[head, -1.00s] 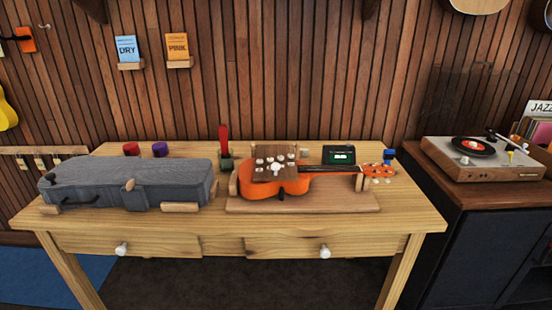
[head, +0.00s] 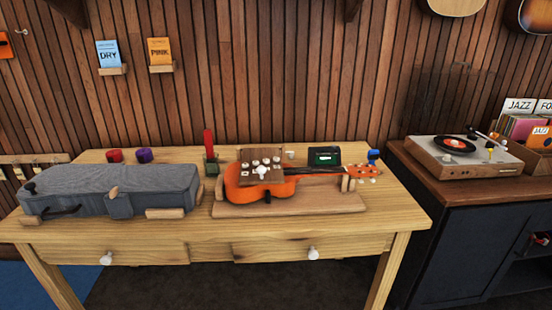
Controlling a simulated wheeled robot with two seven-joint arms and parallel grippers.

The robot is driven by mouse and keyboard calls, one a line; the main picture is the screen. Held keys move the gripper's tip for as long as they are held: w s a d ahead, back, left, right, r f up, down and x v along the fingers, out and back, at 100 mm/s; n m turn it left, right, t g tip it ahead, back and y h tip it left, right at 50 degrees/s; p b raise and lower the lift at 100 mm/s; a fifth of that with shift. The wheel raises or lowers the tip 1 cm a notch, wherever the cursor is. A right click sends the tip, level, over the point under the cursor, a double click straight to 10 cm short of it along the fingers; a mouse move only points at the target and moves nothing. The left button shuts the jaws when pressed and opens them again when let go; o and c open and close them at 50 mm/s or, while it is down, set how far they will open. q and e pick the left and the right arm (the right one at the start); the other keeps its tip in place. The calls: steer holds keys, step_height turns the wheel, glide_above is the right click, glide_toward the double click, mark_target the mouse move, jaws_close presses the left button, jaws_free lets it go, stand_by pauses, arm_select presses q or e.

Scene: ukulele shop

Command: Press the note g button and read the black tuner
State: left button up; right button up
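The black tuner (head: 324,156) stands at the back of the wooden table, behind the ukulele neck. I cannot tell which button is note g. Neither of my grippers is in view.
The wooden table (head: 210,229) has a grey instrument case (head: 110,187) on its left half. Red and purple cylinders (head: 144,155) and a green holder with a red upright piece (head: 210,155) stand at the back. A record player (head: 462,156) is on the dark cabinet at right.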

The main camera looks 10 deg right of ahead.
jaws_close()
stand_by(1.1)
